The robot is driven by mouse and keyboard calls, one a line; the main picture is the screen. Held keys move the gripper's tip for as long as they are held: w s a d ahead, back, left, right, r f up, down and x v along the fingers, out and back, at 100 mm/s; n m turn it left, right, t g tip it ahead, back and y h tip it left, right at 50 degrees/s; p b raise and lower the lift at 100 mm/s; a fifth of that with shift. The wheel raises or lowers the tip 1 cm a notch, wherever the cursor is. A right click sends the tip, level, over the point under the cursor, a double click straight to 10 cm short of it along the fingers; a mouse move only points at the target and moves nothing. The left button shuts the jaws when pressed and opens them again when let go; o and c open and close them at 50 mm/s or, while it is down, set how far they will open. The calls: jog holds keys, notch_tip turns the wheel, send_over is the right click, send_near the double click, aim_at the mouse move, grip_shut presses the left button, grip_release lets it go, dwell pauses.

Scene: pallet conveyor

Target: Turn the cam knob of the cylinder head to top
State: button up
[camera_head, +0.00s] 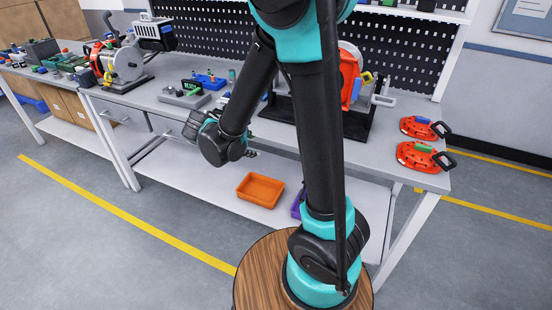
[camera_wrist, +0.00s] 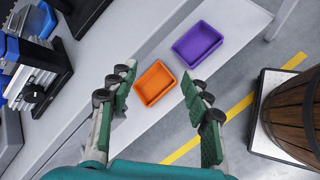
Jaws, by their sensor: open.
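A finned metal block with blue parts (camera_wrist: 35,68), which looks like the cylinder head, stands on a dark base on the bench at the left of the wrist view. A round black knob (camera_wrist: 34,93) sits on its near side; I cannot tell which way it points. In the head view my arm seems to hide this block, and I cannot make out the knob there. My gripper (camera_wrist: 158,88) is open, with nothing between its fingers. It is apart from the block and the knob, to their right in the wrist view. In the head view my gripper (camera_head: 197,126) is at the bench's front edge, partly hidden.
An orange tray (camera_wrist: 154,83) and a purple tray (camera_wrist: 198,44) lie on the lower shelf. The grey bench (camera_head: 275,132) carries a red-orange part (camera_head: 349,77) in a black stand, two red-orange tools (camera_head: 423,157) at right, and a machine (camera_head: 124,63) at left.

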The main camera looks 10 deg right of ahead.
jog(key=s+d+f+m+g+y, duration=0.2)
jog(key=s+d+m+y, duration=0.1)
jog(key=s+d+m, duration=0.3)
jog(key=shift+s+d+m, duration=0.3)
jog(key=shift+s+d, duration=0.1)
jog(key=shift+d, duration=0.3)
